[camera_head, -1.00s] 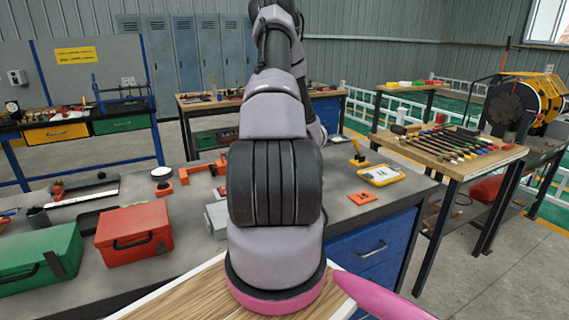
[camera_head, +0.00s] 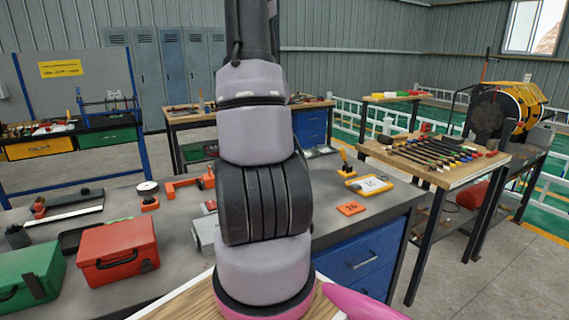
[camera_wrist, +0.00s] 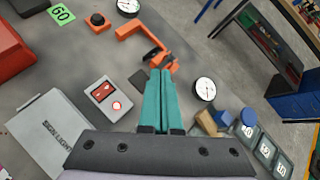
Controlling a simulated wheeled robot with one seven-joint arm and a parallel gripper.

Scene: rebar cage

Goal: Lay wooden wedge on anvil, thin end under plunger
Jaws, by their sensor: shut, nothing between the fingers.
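My gripper (camera_wrist: 162,76) shows in the wrist view as two teal fingers, shut together and empty above the grey bench. Just beyond the fingertips is the end of an orange C-shaped frame (camera_wrist: 128,35), with a dark part on it; it also shows in the head view (camera_head: 183,188). I cannot make out which part is the anvil or the plunger. A small tan block (camera_wrist: 207,123), possibly the wooden wedge, lies to the right of the fingers beside a blue round piece (camera_wrist: 223,117). Its thin end cannot be told. My arm hides part of the bench in the head view.
A white dial (camera_wrist: 205,88) stands right of the fingers. A red-button box (camera_wrist: 108,99) and a grey box (camera_wrist: 50,130) lie left. Numbered blocks (camera_wrist: 266,147) sit at right. A red toolbox (camera_head: 118,252) and a green toolbox (camera_head: 30,281) occupy the bench's left.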

